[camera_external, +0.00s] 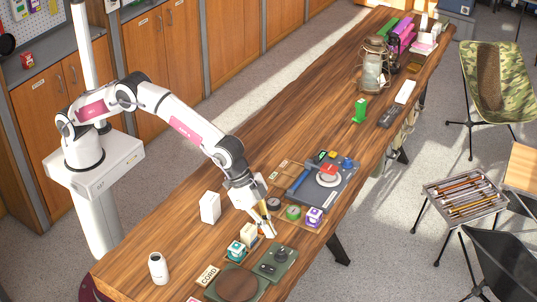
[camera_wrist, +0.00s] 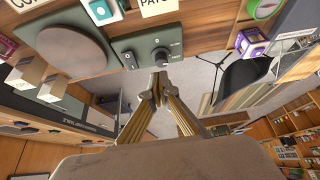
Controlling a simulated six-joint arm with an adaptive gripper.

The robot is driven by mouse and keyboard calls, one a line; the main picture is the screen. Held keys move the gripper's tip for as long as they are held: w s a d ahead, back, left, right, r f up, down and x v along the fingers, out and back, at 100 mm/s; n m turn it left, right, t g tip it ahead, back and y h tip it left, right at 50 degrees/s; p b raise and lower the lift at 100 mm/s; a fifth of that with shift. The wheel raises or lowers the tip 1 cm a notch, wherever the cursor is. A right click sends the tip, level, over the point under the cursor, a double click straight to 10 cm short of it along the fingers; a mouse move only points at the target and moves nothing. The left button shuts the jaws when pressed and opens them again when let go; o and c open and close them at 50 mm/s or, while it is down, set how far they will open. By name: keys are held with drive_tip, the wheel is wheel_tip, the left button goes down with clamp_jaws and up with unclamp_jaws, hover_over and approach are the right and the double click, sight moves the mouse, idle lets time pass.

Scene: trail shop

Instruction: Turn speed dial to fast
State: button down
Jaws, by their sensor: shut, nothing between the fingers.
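A dark green control panel (camera_external: 275,264) lies on the bench near its front right edge and also shows in the wrist view (camera_wrist: 145,38). It carries a larger dark knob (camera_wrist: 160,53) and a smaller knob (camera_wrist: 129,59). Small lettering sits beside the larger knob, too small to read, so I cannot tell which setting it points to. My gripper (camera_wrist: 160,84) is shut and empty, its fingertips close to the larger knob. I cannot tell if they touch it. In the external view my gripper (camera_external: 270,232) is just above the panel's far edge.
A green unit with a round brown disc (camera_external: 237,285) adjoins the panel.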

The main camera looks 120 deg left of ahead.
sight(277, 255)
drive_tip(key=shift+f, duration=3.1)
drive_tip(key=shift+w+a, duration=0.1)
drive_tip(key=shift+w, duration=0.25)
drive_tip(key=shift+a, duration=0.35)
drive_tip(key=shift+s+f, duration=0.1)
drive_tip(key=shift+s, duration=0.1)
drive_tip(key=shift+s, duration=0.2)
drive_tip(key=shift+r, duration=0.25)
wheel_tip(277, 255, up, 6)
drive_tip(key=shift+f, duration=0.15)
idle(0.5)
